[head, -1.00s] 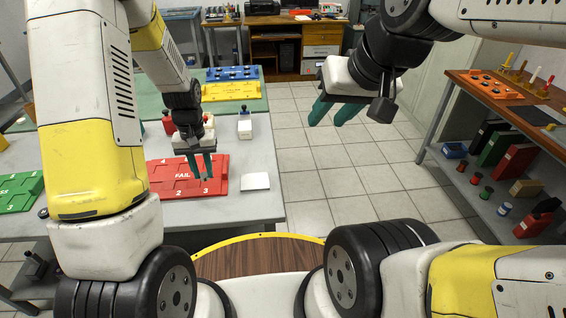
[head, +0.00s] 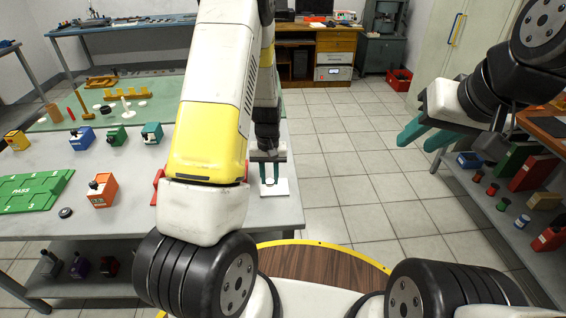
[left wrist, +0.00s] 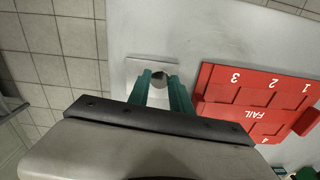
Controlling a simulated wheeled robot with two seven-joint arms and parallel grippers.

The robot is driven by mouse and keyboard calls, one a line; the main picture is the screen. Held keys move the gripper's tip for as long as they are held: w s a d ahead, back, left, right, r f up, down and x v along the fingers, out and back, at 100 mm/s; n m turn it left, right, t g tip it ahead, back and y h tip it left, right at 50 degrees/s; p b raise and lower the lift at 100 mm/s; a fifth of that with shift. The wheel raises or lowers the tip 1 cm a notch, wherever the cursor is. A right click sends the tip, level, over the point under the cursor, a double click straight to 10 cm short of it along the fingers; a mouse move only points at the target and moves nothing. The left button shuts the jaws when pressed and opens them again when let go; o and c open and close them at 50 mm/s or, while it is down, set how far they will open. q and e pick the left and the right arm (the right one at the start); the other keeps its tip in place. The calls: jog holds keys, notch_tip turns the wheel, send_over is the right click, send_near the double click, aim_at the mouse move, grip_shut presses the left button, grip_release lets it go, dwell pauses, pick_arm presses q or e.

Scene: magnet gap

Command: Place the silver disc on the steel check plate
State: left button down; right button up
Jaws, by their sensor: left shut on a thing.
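The steel check plate (head: 284,191) is a pale square on the grey table, near its right edge; it also shows in the left wrist view (left wrist: 135,67). My left gripper (head: 270,182) is over the plate with its green fingers pointing down. In the left wrist view, my left gripper (left wrist: 159,80) is shut on the silver disc (left wrist: 159,74), a small round grey piece between the fingertips. I cannot tell whether the disc touches the plate. My right gripper (head: 418,145) is open and empty, over the floor at the right.
The red FAIL tray (left wrist: 255,105) lies beside the plate, mostly hidden by my left arm in the head view. The green PASS tray (head: 35,190), a small dark disc (head: 65,212) and an orange block (head: 102,190) are further left. Tiled floor lies right of the table.

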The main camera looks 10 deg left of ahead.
pick_arm(q)
jog(key=w, duration=0.3)
jog(key=shift+d+f, duration=0.2)
jog(key=shift+d, duration=0.15)
jog(key=shift+f, duration=1.7)
jog(key=shift+f, duration=0.15)
jog(key=c, duration=1.2)
grip_release()
jog(key=shift+o, duration=0.2)
